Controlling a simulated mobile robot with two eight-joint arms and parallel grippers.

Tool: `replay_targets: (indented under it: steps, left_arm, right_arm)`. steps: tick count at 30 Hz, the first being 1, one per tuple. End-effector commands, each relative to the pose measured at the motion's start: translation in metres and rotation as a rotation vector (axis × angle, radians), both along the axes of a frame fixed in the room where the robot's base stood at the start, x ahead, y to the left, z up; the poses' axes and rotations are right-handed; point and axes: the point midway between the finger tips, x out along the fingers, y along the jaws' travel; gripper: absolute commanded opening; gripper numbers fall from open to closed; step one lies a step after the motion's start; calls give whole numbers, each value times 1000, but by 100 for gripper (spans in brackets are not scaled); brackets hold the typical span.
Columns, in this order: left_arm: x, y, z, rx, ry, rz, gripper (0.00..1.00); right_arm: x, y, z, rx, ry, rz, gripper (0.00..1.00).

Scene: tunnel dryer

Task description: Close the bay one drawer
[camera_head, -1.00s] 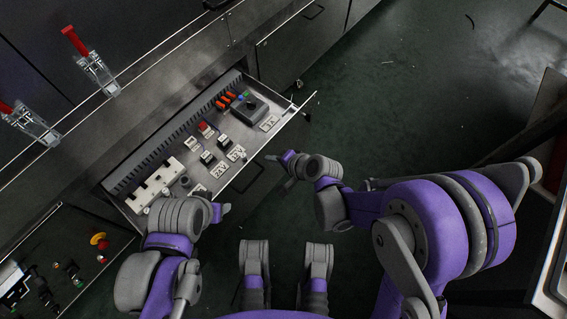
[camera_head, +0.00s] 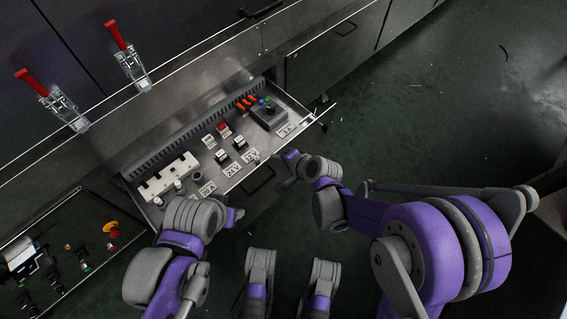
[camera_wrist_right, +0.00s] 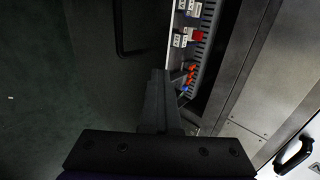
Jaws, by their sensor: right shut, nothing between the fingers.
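The drawer stands open below the counter, its front edge (camera_head: 237,171) facing me.
Two red-handled clamps (camera_head: 128,55) stand on the counter (camera_head: 200,80). A control panel with an orange-yellow knob (camera_head: 111,228) is at lower left. Closed cabinet fronts (camera_head: 335,55) continue to the right.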

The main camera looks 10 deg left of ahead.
Motion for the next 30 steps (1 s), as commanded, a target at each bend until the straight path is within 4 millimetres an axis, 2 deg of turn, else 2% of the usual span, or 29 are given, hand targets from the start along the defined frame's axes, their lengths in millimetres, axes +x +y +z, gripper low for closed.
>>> replay_targets:
  steps: [18,24,30]
  left_arm:
    - [-1,0,6,0,-1,0,56]
    - [-1,0,6,0,-1,0,56]
    - [-1,0,6,0,-1,0,56]
  right_arm:
    - [97,135,0,0,-1,4,0]
    - [122,169,0,1,-1,1,0]
    - [138,191,0,0,-1,1,0]
